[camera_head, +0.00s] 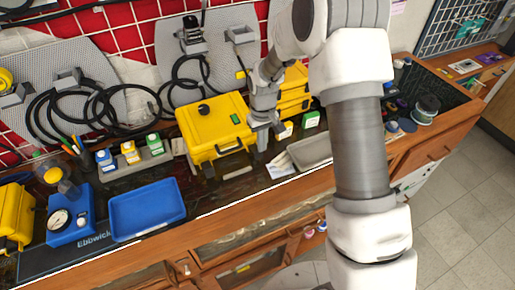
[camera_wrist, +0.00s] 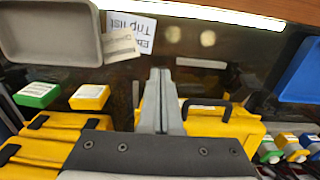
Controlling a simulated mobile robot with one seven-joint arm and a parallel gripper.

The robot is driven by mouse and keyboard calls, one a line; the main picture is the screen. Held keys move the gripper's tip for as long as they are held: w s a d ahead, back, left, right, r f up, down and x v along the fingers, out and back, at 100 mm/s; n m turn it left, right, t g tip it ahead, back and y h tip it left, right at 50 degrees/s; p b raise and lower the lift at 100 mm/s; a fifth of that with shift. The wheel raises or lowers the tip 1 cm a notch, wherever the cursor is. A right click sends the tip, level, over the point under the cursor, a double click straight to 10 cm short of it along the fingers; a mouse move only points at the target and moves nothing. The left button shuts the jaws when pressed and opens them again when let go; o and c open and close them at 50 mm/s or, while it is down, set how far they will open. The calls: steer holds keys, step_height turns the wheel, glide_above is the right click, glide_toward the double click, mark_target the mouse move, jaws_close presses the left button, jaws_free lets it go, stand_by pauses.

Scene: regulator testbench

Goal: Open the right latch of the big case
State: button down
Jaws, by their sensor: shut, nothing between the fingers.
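The big yellow case (camera_head: 212,122) stands closed on the bench, with a green label and a dark round knob on its lid. Its dark front handle shows in the wrist view (camera_wrist: 207,103). My gripper (camera_head: 262,148) points down at the right front corner of the case. In the wrist view, its two grey fingers (camera_wrist: 160,75) are together and empty, in front of the case (camera_wrist: 225,127). The right latch is hard to make out; my fingers and wrist cover that part of the case. I cannot tell whether the fingers touch it.
Stacked smaller yellow cases (camera_head: 293,90) stand to the right. A grey tray (camera_head: 312,152) lies right of my gripper, with a paper sheet (camera_wrist: 132,30) beside it. A blue tray (camera_head: 148,210) lies at the front left. Black cables (camera_head: 95,105) lie behind, and small bottles (camera_head: 130,152) stand left.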

steer(key=shift+r+p, duration=1.45)
steer(key=shift+r, duration=1.45)
steer(key=s+d+r+m+t, duration=0.1)
steer(key=s+d+r, duration=0.3)
steer(key=r, duration=0.5)
steer(key=s+d+r+m+t, duration=0.1)
steer(key=s+d+r+t, duration=0.1)
steer(key=s+r, duration=0.55)
steer(key=s+d+r+m+t, duration=0.1)
steer(key=s+d+r, duration=0.1)
steer(key=s, duration=0.5)
steer(key=s+d+r+m+t+b, duration=0.1)
steer(key=s+r, duration=0.4)
steer(key=s, duration=0.2)
steer(key=shift+s+d+m+t+b, duration=0.25)
steer(key=shift+d+m+t+b, duration=0.05)
steer(key=shift+d, duration=0.1)
steer(key=c, duration=1.6)
jaws_free()
steer(key=shift+r, duration=0.1)
